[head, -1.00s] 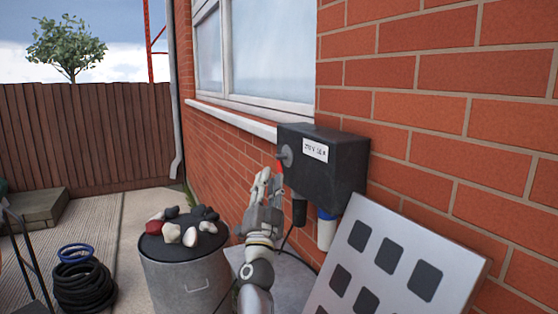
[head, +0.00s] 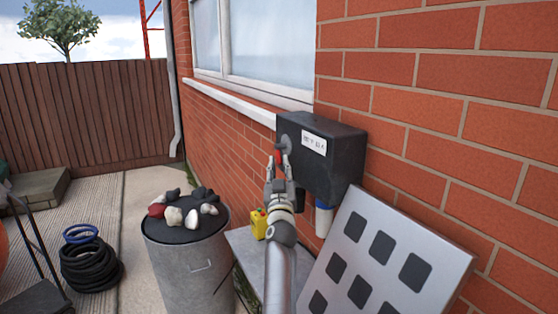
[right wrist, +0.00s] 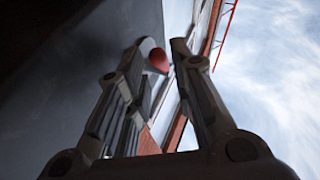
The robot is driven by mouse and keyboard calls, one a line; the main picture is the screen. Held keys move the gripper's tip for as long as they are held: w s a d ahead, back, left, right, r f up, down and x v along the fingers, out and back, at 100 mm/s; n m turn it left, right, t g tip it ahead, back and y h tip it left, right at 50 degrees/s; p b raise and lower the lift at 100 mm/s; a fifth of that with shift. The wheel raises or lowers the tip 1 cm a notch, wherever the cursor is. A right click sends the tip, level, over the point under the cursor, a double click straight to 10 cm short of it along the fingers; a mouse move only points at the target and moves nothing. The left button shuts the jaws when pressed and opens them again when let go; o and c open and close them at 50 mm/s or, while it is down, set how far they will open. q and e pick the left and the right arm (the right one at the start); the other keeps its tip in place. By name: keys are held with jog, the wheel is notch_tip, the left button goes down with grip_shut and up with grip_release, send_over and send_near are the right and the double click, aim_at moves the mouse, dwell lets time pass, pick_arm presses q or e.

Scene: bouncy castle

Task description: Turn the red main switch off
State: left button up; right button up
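The red switch (head: 278,157) is on the left face of a dark grey box (head: 335,160) with a white label, fixed to the brick wall. My right gripper (head: 278,158) is raised to it, one finger on each side of the red part. In the right wrist view the red switch (right wrist: 158,61) shows between the two fingertips (right wrist: 160,46). The fingers are apart, with a gap on the right finger's side; contact with the left finger cannot be told. The switch's lower part is hidden by the fingers. My left gripper is out of view.
A metal bin (head: 190,265) topped with stones stands left of my right arm. A yellow can (head: 258,224) sits on a grey surface behind the arm. A silver panel with dark squares (head: 395,262) leans at the lower right. A hose coil (head: 88,265) lies far left.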

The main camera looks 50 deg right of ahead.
jog(key=shift+x, duration=0.95)
jog(key=shift+c, duration=0.5)
grip_shut()
jog(key=m+h+b, duration=0.1)
jog(key=h+b, duration=0.1)
jog(key=b, duration=0.3)
jog(key=w+m+h+b, duration=0.1)
jog(key=m+b, duration=0.1)
jog(key=b, duration=0.3)
jog(key=f+m+h+b, duration=0.1)
jog(key=h+b, duration=0.1)
jog(key=b, duration=0.3)
jog(key=shift+w+d+h, duration=0.25)
jog(key=shift+w+h, duration=0.05)
jog(key=shift+w, duration=0.05)
jog(key=shift+o, duration=0.5)
grip_release()
jog(key=shift+w, duration=0.1)
